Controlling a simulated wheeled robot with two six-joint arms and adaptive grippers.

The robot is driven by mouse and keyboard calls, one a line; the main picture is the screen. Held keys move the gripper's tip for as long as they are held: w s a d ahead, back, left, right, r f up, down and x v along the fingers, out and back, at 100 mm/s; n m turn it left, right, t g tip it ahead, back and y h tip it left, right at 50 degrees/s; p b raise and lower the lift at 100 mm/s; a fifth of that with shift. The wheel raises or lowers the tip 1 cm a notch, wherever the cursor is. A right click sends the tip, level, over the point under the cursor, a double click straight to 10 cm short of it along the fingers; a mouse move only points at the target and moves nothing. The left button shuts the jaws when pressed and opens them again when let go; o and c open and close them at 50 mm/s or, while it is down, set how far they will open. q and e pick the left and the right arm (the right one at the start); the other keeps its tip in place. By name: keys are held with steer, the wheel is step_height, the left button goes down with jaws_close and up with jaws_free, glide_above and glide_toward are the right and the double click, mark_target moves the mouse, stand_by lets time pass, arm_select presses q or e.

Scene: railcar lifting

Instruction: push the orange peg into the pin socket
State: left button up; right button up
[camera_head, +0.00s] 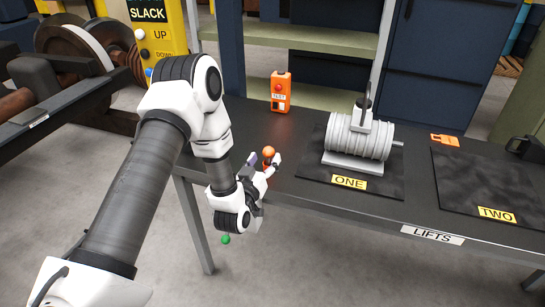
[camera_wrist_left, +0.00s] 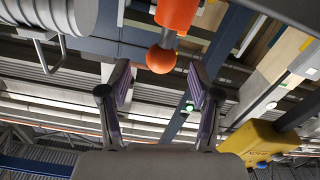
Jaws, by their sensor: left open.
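The orange peg (camera_head: 268,152) shows as a round orange knob near the table's front edge, left of the grey drum hoist. In the left wrist view its ball end (camera_wrist_left: 161,59) sits below a wider orange body. My left gripper (camera_head: 264,163) is at the knob, with a finger on each side. In the left wrist view the open fingers (camera_wrist_left: 163,80) stand apart, the ball between and slightly beyond their tips, with gaps on both sides. I cannot make out the pin socket. My right gripper is not in view.
The drum hoist (camera_head: 358,136) stands on the mat marked ONE. An orange box with a red button (camera_head: 281,92) stands behind the knob. The mat marked TWO (camera_head: 480,185) is mostly bare. A yellow control panel (camera_head: 160,35) stands at upper left; a small green ball (camera_head: 226,239) shows below my wrist.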

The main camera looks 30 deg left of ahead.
mark_target(266, 154)
arm_select(q)
steer(key=x, duration=0.4)
steer(key=shift+a, duration=0.1)
steer(key=shift+s, duration=0.15)
jaws_close()
steer(key=shift+r, duration=0.1)
